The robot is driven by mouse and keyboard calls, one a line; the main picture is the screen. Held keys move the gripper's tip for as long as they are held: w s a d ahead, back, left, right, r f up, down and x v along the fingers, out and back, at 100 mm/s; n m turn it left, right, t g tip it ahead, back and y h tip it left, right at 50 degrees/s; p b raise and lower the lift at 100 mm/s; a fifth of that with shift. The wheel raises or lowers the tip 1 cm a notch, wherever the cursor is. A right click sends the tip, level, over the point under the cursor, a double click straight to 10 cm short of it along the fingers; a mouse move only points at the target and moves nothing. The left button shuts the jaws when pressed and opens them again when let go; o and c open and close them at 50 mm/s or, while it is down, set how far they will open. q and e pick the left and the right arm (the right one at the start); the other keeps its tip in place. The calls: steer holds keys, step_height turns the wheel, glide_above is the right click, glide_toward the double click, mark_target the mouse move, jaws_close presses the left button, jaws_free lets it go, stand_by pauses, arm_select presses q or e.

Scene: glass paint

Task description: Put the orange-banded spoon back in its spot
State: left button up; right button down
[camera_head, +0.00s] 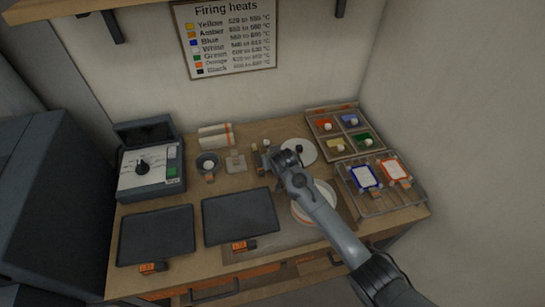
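I cannot make out the orange-banded spoon for certain. A four-part tray (312,114) at the back right holds orange (321,123), blue (347,118), yellow (333,143) and green (361,136) fillings, each with a small pale knob by it. My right arm comes in from the lower right, and its gripper (268,157) is over the middle of the bench, left of the tray. Small pale pieces show by its fingertips; I cannot tell whether it holds one. My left gripper is out of view.
A kiln controller (150,172) stands at the left. Two dark trays (157,236) (239,217) lie in front. A white disc (299,151) and a round plate (301,211) lie near my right arm. A rack (385,203) holds blue- and orange-framed panels. A firing-heats chart (228,38) hangs behind.

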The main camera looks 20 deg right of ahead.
steer(key=shift+f, duration=0.2)
steer(key=c, duration=0.9)
jaws_free()
steer(key=shift+r, duration=0.1)
